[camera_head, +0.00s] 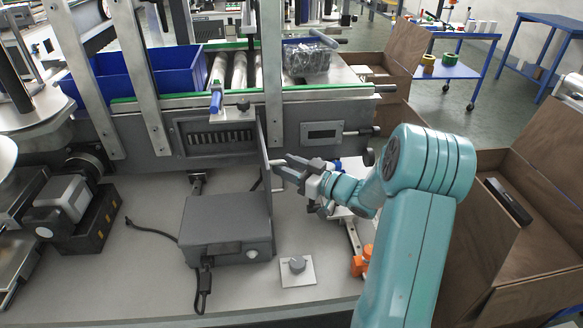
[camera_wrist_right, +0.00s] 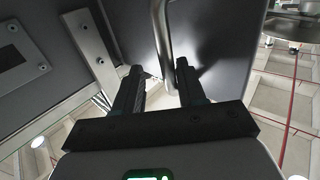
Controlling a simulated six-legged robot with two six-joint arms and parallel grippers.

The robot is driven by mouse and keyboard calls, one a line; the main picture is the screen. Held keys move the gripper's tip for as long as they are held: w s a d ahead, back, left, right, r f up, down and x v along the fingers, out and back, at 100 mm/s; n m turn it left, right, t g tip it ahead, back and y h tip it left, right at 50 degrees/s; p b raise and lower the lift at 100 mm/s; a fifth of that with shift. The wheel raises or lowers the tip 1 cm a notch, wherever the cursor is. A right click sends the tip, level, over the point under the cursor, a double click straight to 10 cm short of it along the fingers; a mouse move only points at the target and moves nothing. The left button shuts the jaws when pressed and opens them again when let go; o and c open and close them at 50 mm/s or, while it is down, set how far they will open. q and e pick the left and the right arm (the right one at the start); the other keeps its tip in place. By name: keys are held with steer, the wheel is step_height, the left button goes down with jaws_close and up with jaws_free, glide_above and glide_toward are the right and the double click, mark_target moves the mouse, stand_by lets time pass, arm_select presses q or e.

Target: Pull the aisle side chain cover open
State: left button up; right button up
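The chain cover (camera_head: 264,170) is a thin grey panel on the side of the conveyor. It stands swung out from the frame, almost edge-on in the head view. An opening with a row of dark chain links (camera_head: 222,138) shows to its left. In the right wrist view the cover (camera_wrist_right: 215,40) is a dark panel with a bent metal handle bar (camera_wrist_right: 161,35). My right gripper (camera_head: 278,171) is at the cover's right face. In the wrist view its fingers (camera_wrist_right: 160,84) are apart, with the bar between them and visible gaps. My left gripper is not in view.
A grey box (camera_head: 228,225) stands on the bench just left of and below the cover. A knob on a white plate (camera_head: 297,267) is in front. A blue-handled lever (camera_head: 216,101) is above the opening. Open cardboard boxes (camera_head: 540,190) stand at the right.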

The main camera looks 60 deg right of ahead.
steer(key=s+p, duration=0.1)
steer(key=s, duration=1.5)
steer(key=shift+s+a, duration=0.15)
steer(key=shift+a, duration=0.25)
